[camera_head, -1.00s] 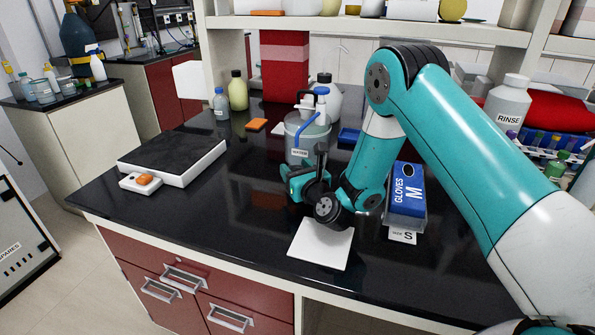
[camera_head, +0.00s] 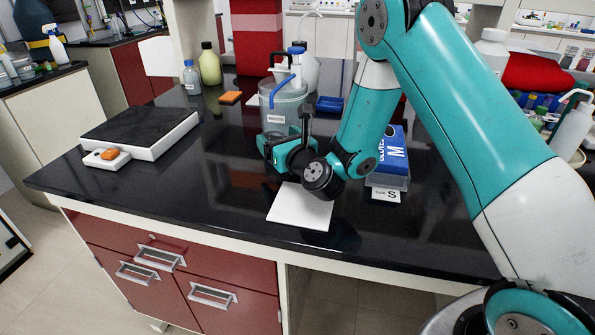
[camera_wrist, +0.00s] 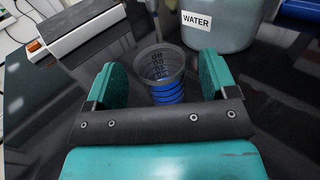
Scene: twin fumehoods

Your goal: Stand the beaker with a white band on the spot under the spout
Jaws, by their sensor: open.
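A grey, see-through beaker (camera_wrist: 160,70) with dark markings and blue stripes low down stands between the open fingers of my gripper (camera_wrist: 160,82) in the wrist view. I cannot make out a white band on it. In the head view my gripper (camera_head: 276,148) is low over the bench, just behind the white square mat (camera_head: 300,212), and the beaker is hidden there. The large grey container labelled WATER (camera_wrist: 222,30) is just beyond the beaker. In the head view this container (camera_head: 284,105) has a pump top with a blue tube (camera_head: 283,88) bending down its front.
A glove box (camera_head: 391,155) and a card marked S (camera_head: 386,195) lie right of my arm. A flat black-topped white device (camera_head: 140,132) is at the left. Bottles (camera_head: 209,65) and an orange block (camera_head: 230,97) stand at the back.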

